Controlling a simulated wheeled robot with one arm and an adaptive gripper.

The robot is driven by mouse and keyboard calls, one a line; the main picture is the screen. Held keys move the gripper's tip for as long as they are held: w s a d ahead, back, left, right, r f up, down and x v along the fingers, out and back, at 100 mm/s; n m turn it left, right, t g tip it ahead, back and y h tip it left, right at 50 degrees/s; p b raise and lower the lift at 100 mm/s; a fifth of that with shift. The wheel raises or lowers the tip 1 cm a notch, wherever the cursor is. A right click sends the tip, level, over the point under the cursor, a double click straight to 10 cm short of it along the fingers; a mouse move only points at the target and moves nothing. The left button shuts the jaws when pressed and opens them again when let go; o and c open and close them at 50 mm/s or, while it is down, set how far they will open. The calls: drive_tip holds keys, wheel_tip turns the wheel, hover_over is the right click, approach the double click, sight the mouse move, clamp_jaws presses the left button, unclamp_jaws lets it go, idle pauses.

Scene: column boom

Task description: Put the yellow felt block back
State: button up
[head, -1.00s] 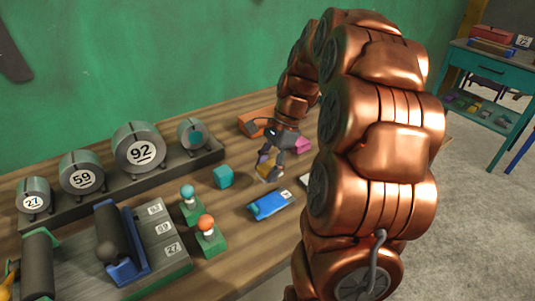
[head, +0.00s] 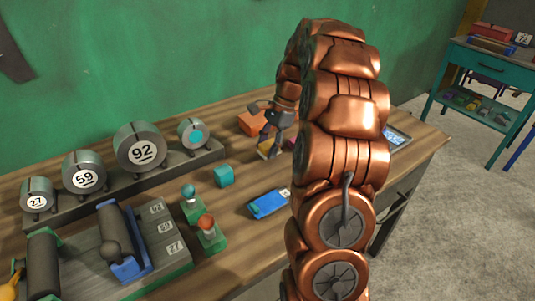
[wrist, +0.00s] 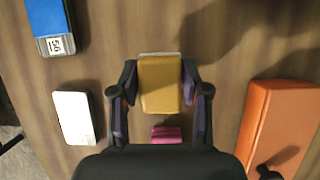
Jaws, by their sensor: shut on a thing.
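The yellow felt block (wrist: 160,84) sits between the two fingers of my gripper (wrist: 160,92) in the wrist view, with a thin pale edge at its far end. My gripper is shut on it, one finger on each side. In the head view my gripper (head: 272,146) and the yellow block (head: 264,149) are small, near the back of the bench, beside the orange block (head: 252,123). I cannot tell whether the block touches the bench top. My arm hides the bench to the right of it.
A pink block (wrist: 166,133) lies close to my gripper. The orange block (wrist: 272,130) is on the right, a white piece (wrist: 74,117) and a blue box (wrist: 45,15) on the left.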

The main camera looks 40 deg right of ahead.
drive_tip(key=shift+w+d, duration=0.15)
drive_tip(key=shift+f+p, duration=0.4)
drive_tip(key=shift+f, duration=1.4)
drive_tip(key=shift+f, duration=0.15)
drive_tip(key=o, duration=1.1)
drive_tip(key=shift+w+b+v, duration=0.2)
drive_tip(key=shift+b+v, duration=0.6)
drive_tip(key=shift+v, duration=5.4)
drive_tip(key=shift+s, duration=0.15)
